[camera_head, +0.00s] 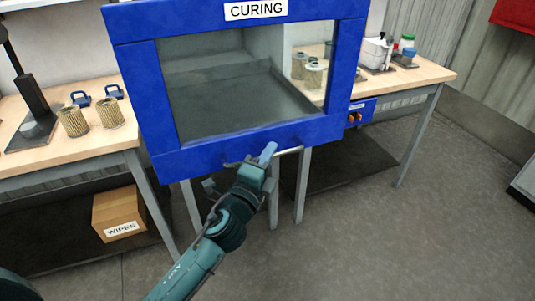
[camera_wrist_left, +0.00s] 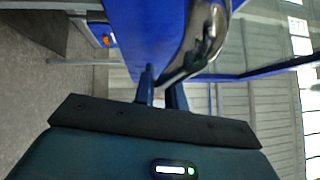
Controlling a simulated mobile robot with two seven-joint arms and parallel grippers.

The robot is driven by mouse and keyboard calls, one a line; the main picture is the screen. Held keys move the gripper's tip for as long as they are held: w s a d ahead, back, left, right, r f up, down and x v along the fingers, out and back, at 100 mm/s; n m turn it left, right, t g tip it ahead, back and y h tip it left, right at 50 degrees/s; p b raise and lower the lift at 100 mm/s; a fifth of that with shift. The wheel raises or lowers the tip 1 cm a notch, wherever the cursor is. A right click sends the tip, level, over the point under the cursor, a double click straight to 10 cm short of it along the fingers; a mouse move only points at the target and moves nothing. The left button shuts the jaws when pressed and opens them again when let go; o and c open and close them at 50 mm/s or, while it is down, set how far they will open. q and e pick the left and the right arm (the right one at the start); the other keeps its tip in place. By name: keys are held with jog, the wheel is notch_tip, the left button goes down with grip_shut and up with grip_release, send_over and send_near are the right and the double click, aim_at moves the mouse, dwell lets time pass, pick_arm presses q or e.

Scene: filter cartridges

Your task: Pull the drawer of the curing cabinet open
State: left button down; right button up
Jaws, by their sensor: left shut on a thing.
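The curing cabinet (camera_head: 140,95) is a blue box with a clear window and a "CURING" sign, standing in the middle of the head view. Its drawer front carries a metal bar handle (camera_head: 290,151) along the lower edge. My left gripper (camera_head: 268,152) is at this handle, its fingers shut on the bar. In the left wrist view the handle (camera_wrist_left: 208,35) is a shiny bar running up from between the fingers (camera_wrist_left: 163,90). The blue cabinet face (camera_wrist_left: 150,35) is close behind it. My right gripper is not in view.
A workbench (camera_head: 60,92) on the left holds filter cartridges (camera_head: 72,121) and blue clamps. A cardboard box (camera_head: 120,213) marked "WIPES" sits below. Another workbench (camera_head: 430,72) is on the right, with a small blue box (camera_head: 361,110) below its edge. The floor (camera_head: 400,240) in front is clear.

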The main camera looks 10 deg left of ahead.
pick_arm(q)
jog(key=c, duration=1.5)
grip_release()
jog(key=shift+o, duration=0.2)
